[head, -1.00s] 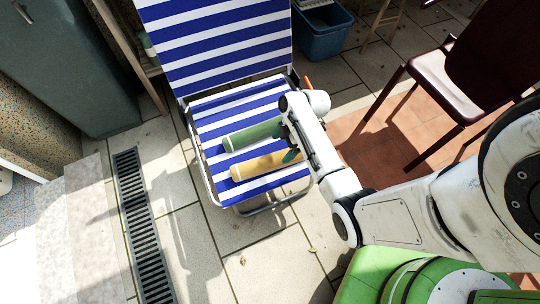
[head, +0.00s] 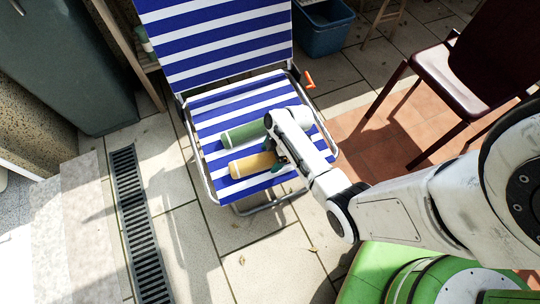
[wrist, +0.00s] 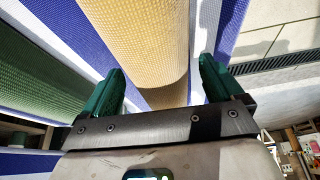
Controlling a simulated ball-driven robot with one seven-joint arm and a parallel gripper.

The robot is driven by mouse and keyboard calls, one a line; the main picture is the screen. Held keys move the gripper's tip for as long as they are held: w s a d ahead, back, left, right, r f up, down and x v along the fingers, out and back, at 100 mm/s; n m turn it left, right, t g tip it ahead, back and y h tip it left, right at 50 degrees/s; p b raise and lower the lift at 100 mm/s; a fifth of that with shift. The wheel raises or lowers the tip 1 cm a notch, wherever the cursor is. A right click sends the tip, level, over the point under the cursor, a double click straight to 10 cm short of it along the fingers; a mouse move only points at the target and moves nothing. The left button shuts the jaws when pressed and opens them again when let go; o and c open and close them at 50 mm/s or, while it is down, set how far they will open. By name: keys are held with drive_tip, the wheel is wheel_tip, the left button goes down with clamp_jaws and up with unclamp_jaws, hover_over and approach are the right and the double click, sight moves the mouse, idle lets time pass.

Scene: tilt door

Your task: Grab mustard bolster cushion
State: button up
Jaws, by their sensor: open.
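The mustard bolster cushion (head: 250,165) lies on the blue and white striped seat of a folding chair (head: 262,187). A green bolster cushion (head: 241,135) lies beside it, farther back. My gripper (head: 276,157) is over the right part of the mustard cushion and hides its right end in the head view. In the wrist view the mustard cushion (wrist: 145,45) runs between the two green fingers of my gripper (wrist: 160,90), which are apart. The green cushion (wrist: 40,65) is left of the left finger. I cannot tell whether either finger touches a cushion.
The chair's striped backrest (head: 215,40) rises behind the seat. A dark red chair (head: 470,85) stands at the right and a blue bin (head: 322,30) at the back. A drain grate (head: 138,225) runs along the floor at left.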

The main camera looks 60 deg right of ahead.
drive_tip(key=shift+c, duration=0.3)
drive_tip(key=c, duration=1.3)
drive_tip(key=shift+r, duration=0.1)
